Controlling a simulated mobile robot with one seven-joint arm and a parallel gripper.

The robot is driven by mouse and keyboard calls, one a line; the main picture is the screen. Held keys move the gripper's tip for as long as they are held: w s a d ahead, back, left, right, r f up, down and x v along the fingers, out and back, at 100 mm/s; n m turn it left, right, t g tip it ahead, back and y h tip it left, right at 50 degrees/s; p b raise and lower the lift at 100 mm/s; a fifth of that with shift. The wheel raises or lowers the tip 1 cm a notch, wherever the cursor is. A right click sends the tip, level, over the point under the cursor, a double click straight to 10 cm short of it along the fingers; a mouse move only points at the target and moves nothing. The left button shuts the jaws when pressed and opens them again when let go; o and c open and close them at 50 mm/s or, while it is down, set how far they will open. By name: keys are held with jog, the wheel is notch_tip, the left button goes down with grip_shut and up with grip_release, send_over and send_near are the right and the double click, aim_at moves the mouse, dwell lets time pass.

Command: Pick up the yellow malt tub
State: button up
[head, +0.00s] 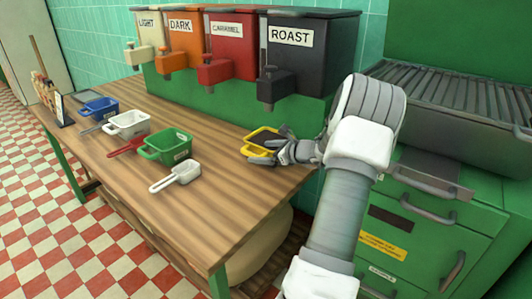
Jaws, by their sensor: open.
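The yellow malt tub (250,150) sits on the wooden table near its right end, in front of the black ROAST dispenser. Its yellow rim and a handle at its left side show, and its inside looks dark. My gripper (285,148) is at the right side of the tub, with its fingers open over or beside the rim. I cannot tell whether a finger touches the tub. The gripper hides the tub's right part.
Green (166,147), white (127,124) and blue (98,107) tubs stand left on the table (225,200). A white scoop (176,177) and a red scoop (127,147) lie near them. Dispensers, including ROAST (305,55), line the back. A green cabinet (440,215) stands right.

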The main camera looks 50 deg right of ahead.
aim_at(254, 146)
jog(key=x, duration=0.4)
jog(key=shift+w+f+b, duration=0.1)
jog(key=shift+w+b, duration=0.15)
jog(key=shift+b, duration=0.1)
grip_shut()
